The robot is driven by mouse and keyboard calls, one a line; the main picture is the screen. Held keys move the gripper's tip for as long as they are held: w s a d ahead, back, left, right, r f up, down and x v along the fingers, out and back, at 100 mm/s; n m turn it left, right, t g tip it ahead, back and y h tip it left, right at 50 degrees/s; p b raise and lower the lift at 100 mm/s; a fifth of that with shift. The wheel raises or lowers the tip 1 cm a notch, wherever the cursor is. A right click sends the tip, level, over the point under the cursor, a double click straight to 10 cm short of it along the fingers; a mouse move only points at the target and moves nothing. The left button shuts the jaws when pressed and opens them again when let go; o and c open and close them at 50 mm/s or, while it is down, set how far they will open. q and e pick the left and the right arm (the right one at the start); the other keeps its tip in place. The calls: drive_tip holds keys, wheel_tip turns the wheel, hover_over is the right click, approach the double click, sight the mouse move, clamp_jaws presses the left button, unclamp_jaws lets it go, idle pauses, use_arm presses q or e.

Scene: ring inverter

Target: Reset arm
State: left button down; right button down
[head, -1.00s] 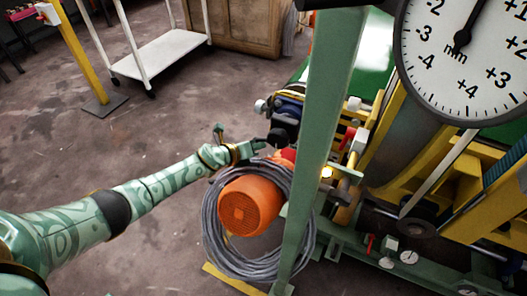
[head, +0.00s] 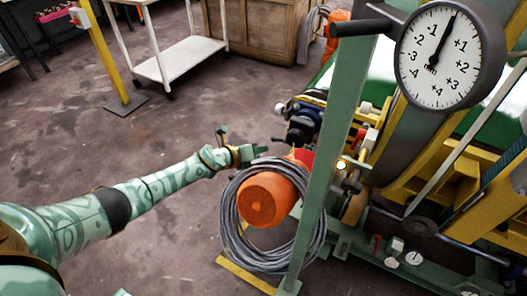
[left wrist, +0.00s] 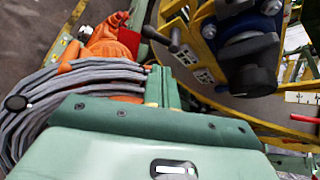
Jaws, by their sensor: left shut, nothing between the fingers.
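The ring inverter machine has a blue and black fitting (head: 302,125) on its near end, in the middle of the head view. Its black knob fills the upper right of the left wrist view (left wrist: 250,68). I cannot tell which part is the reset arm. My left gripper (head: 257,151) is shut and empty, just left of and below this fitting, with a small gap between them. In the left wrist view its fingers (left wrist: 164,88) are together, pointing at the machine. My right gripper is not in view.
An orange motor (head: 268,198) with a coil of grey cable (head: 229,215) sits just below my left gripper. A green post (head: 328,150) stands to the right, with a dial gauge (head: 440,85) above. A white cart (head: 180,60) stands behind.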

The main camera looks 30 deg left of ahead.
use_arm(q)
drive_tip(key=shift+s+a+r, duration=0.15)
drive_tip(key=shift+s+r, duration=0.05)
drive_tip(key=shift+s, duration=0.3)
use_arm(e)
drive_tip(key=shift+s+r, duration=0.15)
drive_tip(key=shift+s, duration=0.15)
